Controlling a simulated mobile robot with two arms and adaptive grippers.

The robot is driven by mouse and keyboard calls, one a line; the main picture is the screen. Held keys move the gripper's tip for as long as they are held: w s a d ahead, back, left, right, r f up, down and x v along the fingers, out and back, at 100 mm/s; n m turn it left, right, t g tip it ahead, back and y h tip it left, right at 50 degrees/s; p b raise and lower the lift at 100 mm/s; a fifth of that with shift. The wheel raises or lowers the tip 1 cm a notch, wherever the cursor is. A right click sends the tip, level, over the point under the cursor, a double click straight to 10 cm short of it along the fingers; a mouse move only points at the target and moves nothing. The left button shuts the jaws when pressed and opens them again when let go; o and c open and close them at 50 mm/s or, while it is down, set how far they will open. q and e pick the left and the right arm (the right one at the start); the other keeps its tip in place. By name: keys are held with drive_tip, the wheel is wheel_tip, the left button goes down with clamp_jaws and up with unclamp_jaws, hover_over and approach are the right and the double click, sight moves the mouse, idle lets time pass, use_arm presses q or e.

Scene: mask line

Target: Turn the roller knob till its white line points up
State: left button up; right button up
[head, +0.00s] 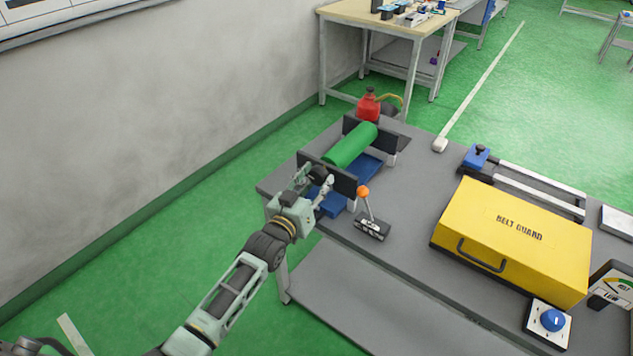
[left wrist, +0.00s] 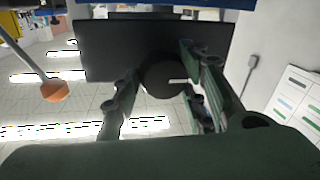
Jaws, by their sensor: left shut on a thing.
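The roller knob (left wrist: 160,76) is round and black, on the dark end plate (left wrist: 100,50) of the roller stand. Its white line (left wrist: 178,81) points right and lies nearly level in the left wrist view, a view that looks upside down, with ceiling lights low in it. My left gripper (head: 320,186) is at the near end of the green roller (head: 350,146). In the wrist view its fingers (left wrist: 158,84) are on both sides of the knob, shut on it. The right finger partly covers the knob's edge. My right gripper is not in view.
An orange-tipped lever (head: 363,192) stands close right of my left gripper. A yellow belt guard box (head: 510,240), a blue dial (head: 553,320) and a blue clamp (head: 477,157) are farther right on the grey table (head: 400,260). A red can (head: 368,107) stands behind the roller.

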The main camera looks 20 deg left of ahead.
use_arm(q)
drive_tip(key=shift+f, duration=0.1)
drive_tip(key=m, duration=0.1)
drive_tip(key=m+b, duration=0.1)
drive_tip(key=m, duration=0.1)
drive_tip(key=m+b, duration=0.1)
drive_tip(key=shift+f+m+t, duration=0.3)
drive_tip(key=shift+m, duration=0.1)
drive_tip(key=m+b, duration=0.1)
drive_tip(key=m, duration=0.1)
drive_tip(key=m+h+b, duration=0.1)
drive_tip(key=m, duration=0.2)
drive_tip(key=shift+f+b, duration=0.2)
drive_tip(key=shift+b, duration=0.15)
drive_tip(key=m+b, duration=0.1)
drive_tip(key=m, duration=0.1)
drive_tip(key=m+h+b, duration=0.1)
drive_tip(key=m, duration=0.2)
drive_tip(key=shift+a+f+t+h, duration=0.15)
drive_tip(key=shift+a+t+h, duration=0.05)
drive_tip(key=shift+t+h, duration=0.1)
drive_tip(key=shift+w+a+m+h+b, duration=0.1)
drive_tip(key=shift+m+h+b, duration=0.15)
drive_tip(key=shift+m+b, duration=0.6)
drive_tip(key=shift+a+m+h+b, duration=0.1)
drive_tip(key=shift+m+h+b, duration=0.15)
drive_tip(key=shift+m, duration=1.2)
drive_tip(key=o, duration=1.1)
drive_tip(key=shift+c, duration=0.2)
drive_tip(key=shift+r, duration=0.2)
